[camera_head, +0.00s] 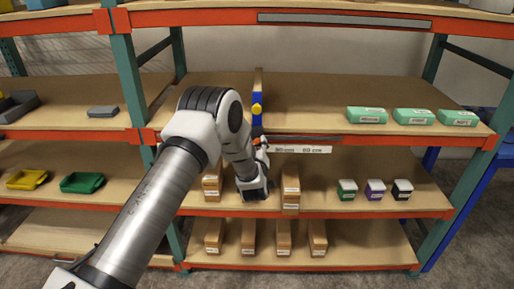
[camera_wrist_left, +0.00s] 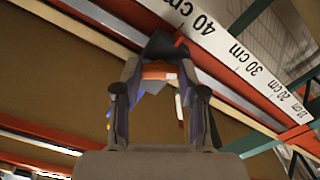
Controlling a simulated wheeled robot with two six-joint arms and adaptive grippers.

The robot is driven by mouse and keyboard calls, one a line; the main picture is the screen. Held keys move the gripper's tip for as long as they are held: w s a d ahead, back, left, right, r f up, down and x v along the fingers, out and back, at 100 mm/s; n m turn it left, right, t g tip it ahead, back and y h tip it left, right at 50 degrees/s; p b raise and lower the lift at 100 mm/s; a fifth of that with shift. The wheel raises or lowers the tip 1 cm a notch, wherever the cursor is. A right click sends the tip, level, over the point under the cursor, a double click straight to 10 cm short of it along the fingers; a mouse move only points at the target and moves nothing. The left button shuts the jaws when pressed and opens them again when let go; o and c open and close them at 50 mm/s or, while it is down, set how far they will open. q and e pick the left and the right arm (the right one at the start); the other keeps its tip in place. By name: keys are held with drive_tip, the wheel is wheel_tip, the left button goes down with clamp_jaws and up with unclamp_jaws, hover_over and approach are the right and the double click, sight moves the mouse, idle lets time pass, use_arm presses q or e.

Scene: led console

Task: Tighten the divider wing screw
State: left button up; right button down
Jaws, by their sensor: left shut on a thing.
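The divider (camera_head: 258,82) stands upright on the middle shelf, with a blue front part and a yellow piece on it. My left gripper (camera_head: 262,148) is just below the divider's front, at the orange shelf edge, pointing up. In the left wrist view, my left gripper (camera_wrist_left: 160,72) has its fingers shut around a small dark part (camera_wrist_left: 164,46), apparently the wing screw, under the shelf edge. An orange-red surface shows between the fingers. The screw's shape and turn angle are mostly hidden. My right gripper is in neither view.
A white ruler strip (camera_head: 302,149) runs along the shelf edge, right of my gripper. Brown boxes (camera_head: 291,188) stand on the shelf below. Green boxes (camera_head: 414,116) lie on the divider's shelf at the right. The shelf beside the divider is clear.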

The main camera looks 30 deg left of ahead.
use_arm(q)
drive_tip(key=m, duration=0.6)
drive_tip(key=shift+m, duration=0.3)
idle(0.4)
drive_tip(key=o, duration=1.2)
drive_tip(key=shift+c, duration=0.2)
drive_tip(key=v, duration=1.2)
drive_tip(key=shift+s, duration=0.15)
